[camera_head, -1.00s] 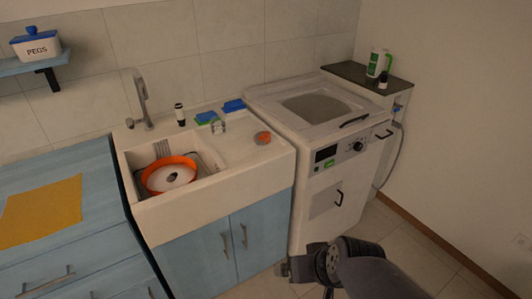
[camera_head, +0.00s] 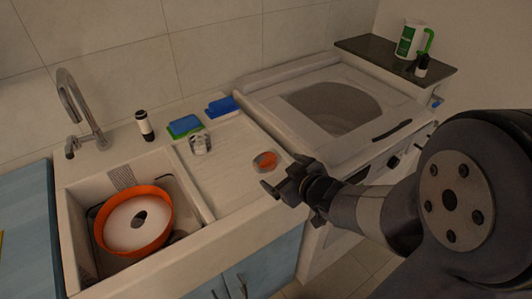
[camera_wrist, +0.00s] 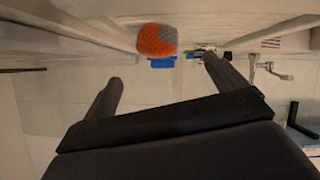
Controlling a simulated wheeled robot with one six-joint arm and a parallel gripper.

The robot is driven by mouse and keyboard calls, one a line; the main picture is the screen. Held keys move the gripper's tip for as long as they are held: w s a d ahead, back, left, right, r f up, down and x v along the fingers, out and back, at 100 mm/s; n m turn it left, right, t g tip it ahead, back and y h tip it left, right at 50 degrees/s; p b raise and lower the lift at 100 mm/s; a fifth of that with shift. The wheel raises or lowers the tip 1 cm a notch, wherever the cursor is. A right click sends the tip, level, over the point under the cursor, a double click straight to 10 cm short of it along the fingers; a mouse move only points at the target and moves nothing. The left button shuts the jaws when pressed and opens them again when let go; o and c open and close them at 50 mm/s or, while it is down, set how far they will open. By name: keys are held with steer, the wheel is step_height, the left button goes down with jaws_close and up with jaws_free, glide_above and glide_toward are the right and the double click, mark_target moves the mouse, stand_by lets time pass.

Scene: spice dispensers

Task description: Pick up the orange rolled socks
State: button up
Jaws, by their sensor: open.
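The orange rolled socks (camera_head: 265,161), a small round bundle with a grey patch, lie on the white drainboard right of the sink, near its right front corner. In the wrist view the socks (camera_wrist: 156,40) show orange and grey above the gap between my fingers. My gripper (camera_head: 283,174) is open and empty, just right of and in front of the socks, at the drainboard's front edge. It seems apart from them. In the wrist view my gripper (camera_wrist: 163,72) has its two fingers spread wide.
The sink basin (camera_head: 85,215) at left holds an orange bowl (camera_head: 112,247). A clear glass (camera_head: 199,144), sponges (camera_head: 185,126), a blue brush (camera_head: 221,107) and a dark bottle (camera_head: 145,128) stand behind. A washing machine (camera_head: 270,97) is at right; a green-white jug (camera_head: 409,42) stands beyond.

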mark_target(269, 164)
steer(key=b+x, duration=0.1)
steer(key=x, duration=0.9)
steer(key=shift+d+b, duration=0.1)
steer(key=shift+b, duration=0.2)
steer(key=c, duration=1.1)
